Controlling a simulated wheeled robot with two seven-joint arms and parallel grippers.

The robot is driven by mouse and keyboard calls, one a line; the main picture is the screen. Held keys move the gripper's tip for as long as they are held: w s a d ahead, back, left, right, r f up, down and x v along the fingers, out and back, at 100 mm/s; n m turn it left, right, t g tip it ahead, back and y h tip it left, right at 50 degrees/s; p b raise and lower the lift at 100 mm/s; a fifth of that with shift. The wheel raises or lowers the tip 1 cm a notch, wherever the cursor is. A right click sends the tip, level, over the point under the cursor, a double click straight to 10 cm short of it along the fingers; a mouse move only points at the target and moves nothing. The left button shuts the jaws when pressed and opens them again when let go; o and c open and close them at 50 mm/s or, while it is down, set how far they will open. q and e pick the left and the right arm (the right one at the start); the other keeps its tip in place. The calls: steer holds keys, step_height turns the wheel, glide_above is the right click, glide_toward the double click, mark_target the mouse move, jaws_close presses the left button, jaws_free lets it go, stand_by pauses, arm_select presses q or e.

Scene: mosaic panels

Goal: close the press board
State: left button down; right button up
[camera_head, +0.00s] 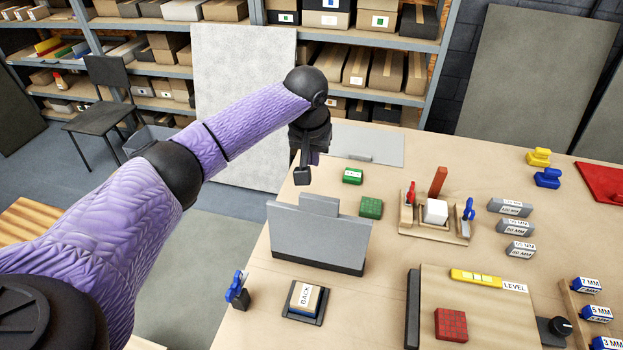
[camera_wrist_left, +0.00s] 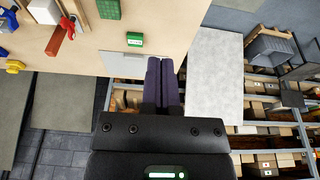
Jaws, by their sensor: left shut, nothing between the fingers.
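The press board appears to be the grey panel (camera_head: 318,236) with a raised tab on its top edge. It stands nearly upright, leaning a little, with a dark strip along its bottom, near the left edge of the table. My left gripper (camera_head: 314,158) is beyond and above the panel's top edge, apart from it. In the left wrist view, the purple fingers (camera_wrist_left: 163,62) of this gripper are together and empty, over the table's edge. The panel does not clearly show in that view. My right gripper is in neither view.
A green block (camera_head: 352,176) and a green tile (camera_head: 371,208) lie behind the panel. A BACK block (camera_head: 304,298) on a dark pad and a blue-handled tool (camera_head: 237,291) are in front. A tool holder (camera_head: 433,226) stands right. A flat grey plate (camera_head: 368,143) lies at the far edge.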

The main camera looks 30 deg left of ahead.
arm_select(q)
steer(key=f, duration=0.1)
steer(key=s+f+p, duration=0.1)
steer(key=f, duration=0.1)
steer(key=s+f+p, duration=0.1)
steer(key=shift+s+d+f, duration=0.15)
steer(key=shift+d+f, duration=0.2)
steer(key=shift+f, duration=0.05)
steer(key=shift+a, duration=0.1)
